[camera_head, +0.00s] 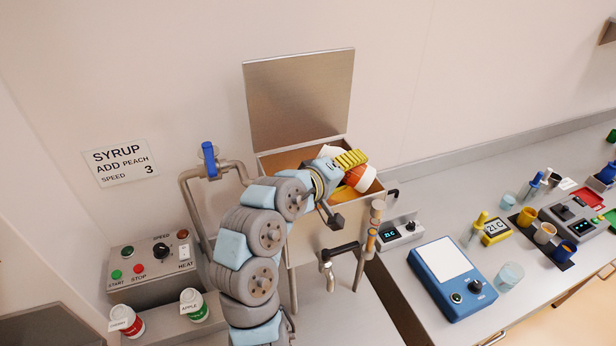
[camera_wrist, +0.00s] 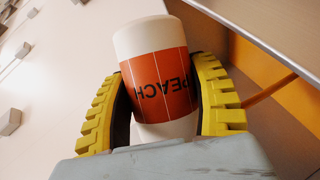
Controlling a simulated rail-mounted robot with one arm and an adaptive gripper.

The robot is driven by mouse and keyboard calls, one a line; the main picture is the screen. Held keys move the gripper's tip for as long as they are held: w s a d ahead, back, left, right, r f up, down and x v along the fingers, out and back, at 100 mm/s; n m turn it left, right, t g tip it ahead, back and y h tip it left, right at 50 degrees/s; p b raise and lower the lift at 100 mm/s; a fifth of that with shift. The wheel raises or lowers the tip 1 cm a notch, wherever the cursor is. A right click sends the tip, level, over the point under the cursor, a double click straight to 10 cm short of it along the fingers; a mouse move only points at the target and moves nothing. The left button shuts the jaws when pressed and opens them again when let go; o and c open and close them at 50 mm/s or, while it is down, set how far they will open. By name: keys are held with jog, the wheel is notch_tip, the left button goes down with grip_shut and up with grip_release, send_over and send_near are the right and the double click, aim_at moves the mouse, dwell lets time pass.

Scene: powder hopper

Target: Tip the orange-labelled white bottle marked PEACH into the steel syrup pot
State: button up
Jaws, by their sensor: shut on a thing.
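The white bottle with the orange PEACH label (camera_wrist: 158,88) is held between the yellow fingers of my gripper (camera_wrist: 165,70). In the wrist view its lettering is upside down. In the head view my gripper (camera_head: 350,159) and the bottle (camera_head: 364,180) are over the opening of the steel syrup pot (camera_head: 318,238), near its right end. The bottle looks tilted there, and my gripper partly covers it. The pot's lid (camera_head: 298,98) stands open behind. The pot's inside looks orange; its contents and the bottle's mouth are hard to make out.
A control box (camera_head: 150,268) and two capped bottles, red (camera_head: 127,322) and green APPLE (camera_head: 194,306), are at lower left. A blue-handled pipe (camera_head: 209,160) stands left of the pot. A tap (camera_head: 327,268) is in front. The right counter holds a blue device (camera_head: 452,280) and small cups.

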jog(key=shift+n, duration=0.3)
dwell(0.4)
jog(key=shift+w+a+f+n+h+p, duration=0.2)
jog(key=shift+a+n+h+p, duration=0.35)
jog(key=shift+p, duration=0.4)
dwell(0.4)
jog(key=shift+r+n+h+p, duration=0.45)
jog(key=shift+r+n+p, duration=0.15)
jog(key=shift+p, duration=0.5)
jog(key=shift+f+n, duration=0.15)
jog(key=shift+n, duration=0.1)
dwell(0.4)
jog(key=f+m+b, duration=0.1)
jog(key=b, duration=0.1)
jog(key=shift+d+f+y+b, duration=0.1)
jog(key=shift+f+y+b, duration=0.1)
jog(key=shift+y+b, duration=0.15)
jog(key=shift+s+d+m, duration=0.1)
jog(key=shift+d+m, duration=0.1)
jog(key=shift+m, duration=0.3)
jog(key=shift+r, duration=0.35)
jog(key=shift+y, duration=0.25)
